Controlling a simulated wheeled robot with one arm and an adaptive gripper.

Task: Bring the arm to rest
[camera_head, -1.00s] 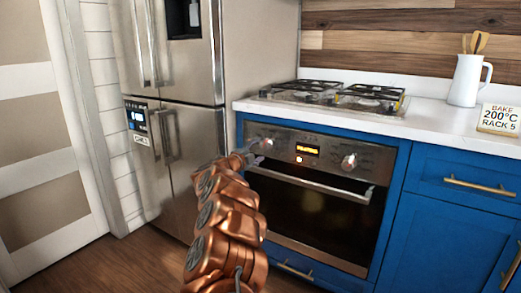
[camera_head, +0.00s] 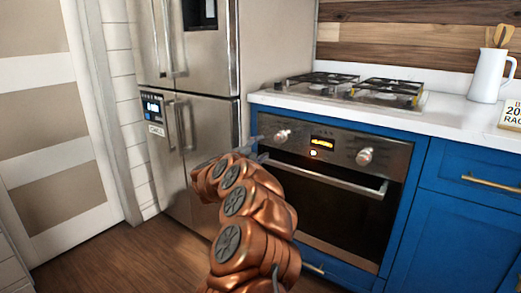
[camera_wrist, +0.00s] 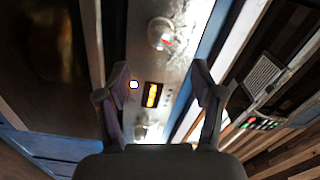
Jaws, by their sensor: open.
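My gripper (camera_head: 258,152) is at the end of my copper-coloured arm, in front of the oven's left side in the head view. It is small there and partly hidden by my arm. In the wrist view my gripper (camera_wrist: 160,82) has its two dark fingers spread, with nothing between them. Beyond the fingers is the oven's control panel (camera_wrist: 178,62), with a lit orange display (camera_wrist: 152,95) and two knobs. The oven (camera_head: 330,195) has its door shut. I cannot tell the exact gap between the fingers and the panel.
A steel refrigerator (camera_head: 215,130) stands left of the blue cabinets (camera_head: 455,220). A gas hob (camera_head: 345,88) sits on the white counter (camera_head: 440,118), with a white jug (camera_head: 488,75) and a sign (camera_head: 511,115) to the right. Wooden floor (camera_head: 120,262) is clear at lower left.

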